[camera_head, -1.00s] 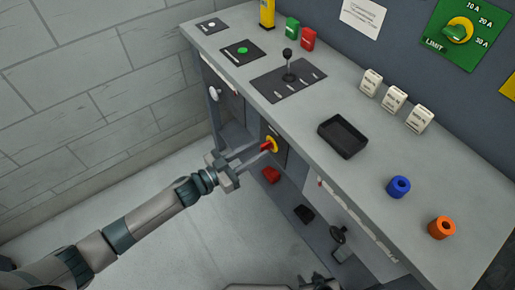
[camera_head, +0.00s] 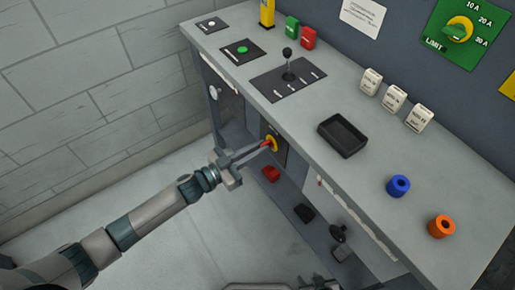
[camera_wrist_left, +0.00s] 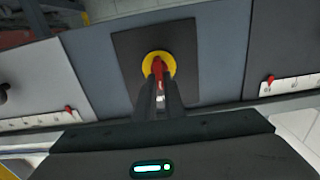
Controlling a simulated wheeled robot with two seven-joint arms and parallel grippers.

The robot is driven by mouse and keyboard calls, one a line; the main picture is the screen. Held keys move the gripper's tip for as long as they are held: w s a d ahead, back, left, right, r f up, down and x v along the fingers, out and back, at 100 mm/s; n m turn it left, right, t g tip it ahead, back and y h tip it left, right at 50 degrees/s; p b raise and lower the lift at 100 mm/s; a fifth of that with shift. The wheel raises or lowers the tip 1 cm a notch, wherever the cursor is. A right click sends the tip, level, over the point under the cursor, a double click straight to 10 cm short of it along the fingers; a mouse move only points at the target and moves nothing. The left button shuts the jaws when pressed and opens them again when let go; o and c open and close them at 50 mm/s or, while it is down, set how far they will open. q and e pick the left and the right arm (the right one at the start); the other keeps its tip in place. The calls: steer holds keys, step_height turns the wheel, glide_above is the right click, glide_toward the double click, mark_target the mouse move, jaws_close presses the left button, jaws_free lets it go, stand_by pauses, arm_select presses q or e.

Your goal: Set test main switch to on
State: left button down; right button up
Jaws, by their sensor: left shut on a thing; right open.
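The main switch (camera_head: 274,141) is a red handle on a yellow round plate, set on a dark panel on the front of the bench below the worktop. In the left wrist view the yellow plate (camera_wrist_left: 147,62) sits on its dark square backing, and the red handle (camera_wrist_left: 157,68) points down in the picture, between the fingertips. My left gripper (camera_head: 266,145) is shut on the red handle, and its fingers hide part of it. My right gripper (camera_head: 320,284) is only partly in view at the bottom edge, small and dark.
The worktop (camera_head: 260,95) overhangs the switch. It carries a black tray (camera_head: 342,136), a lever (camera_head: 288,66), and blue (camera_head: 398,186) and orange (camera_head: 441,226) rings. The floor at left is clear.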

arm_select(q)
steer(key=shift+s+m, duration=0.1)
steer(key=shift+m, duration=0.3)
arm_select(e)
steer(key=shift+w, duration=0.1)
arm_select(q)
steer(key=m, duration=0.8)
steer(key=shift+s+d+f, duration=0.2)
steer(key=shift+s+f, duration=0.05)
steer(key=m, duration=0.1)
steer(key=m+b, duration=0.1)
steer(key=m, duration=0.1)
steer(key=shift+s+d+f+m, duration=0.1)
steer(key=shift+f+m, duration=0.05)
steer(key=shift+m, duration=0.15)
steer(key=shift+m+b, duration=0.3)
steer(key=shift+m, duration=0.2)
steer(key=shift+f+m, duration=0.1)
steer(key=shift+m, duration=0.3)
steer(key=shift+f+m+b, duration=0.15)
steer(key=shift+m+b, duration=0.45)
steer(key=shift+m, duration=1.1)
arm_select(e)
steer(key=shift+s+d+f+g+h, duration=0.15)
steer(key=shift+s+d+f+g, duration=0.3)
steer(key=shift+s+d, duration=0.2)
steer(key=shift+s+d+f+g+h, duration=0.15)
steer(key=shift+s+d+f+g, duration=0.35)
steer(key=shift+d, duration=0.2)
steer(key=shift+r, duration=0.15)
